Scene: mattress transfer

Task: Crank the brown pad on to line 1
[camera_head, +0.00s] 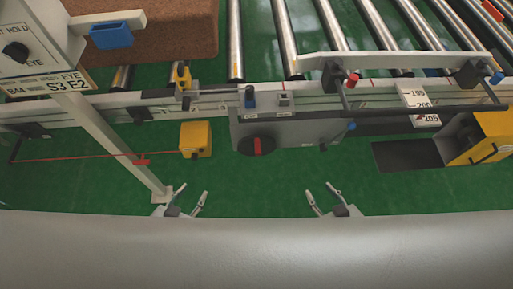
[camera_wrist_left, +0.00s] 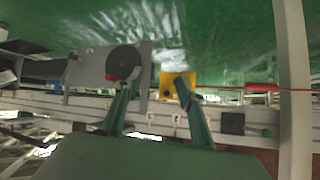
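The brown pad (camera_head: 160,35) lies on the metal rollers at the upper left in the head view, cut off by the frame's top. A black round knob with a red bar, which looks like the crank (camera_head: 257,145), is on the front of a grey box; it also shows in the left wrist view (camera_wrist_left: 124,60). My left gripper (camera_head: 193,192) is open and empty, below and left of the knob. Its spread fingers show in the left wrist view (camera_wrist_left: 158,80). My right gripper (camera_head: 321,192) is open and empty, below and right of the knob. I cannot tell which mark is line 1.
A yellow box (camera_head: 195,139) stands left of the knob. A white post (camera_head: 118,145) with a sign panel stands at the left, near my left gripper. A red cord (camera_head: 75,157) runs toward the post. A larger yellow unit (camera_head: 480,137) is at the right. Green floor (camera_head: 260,185) lies between my grippers.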

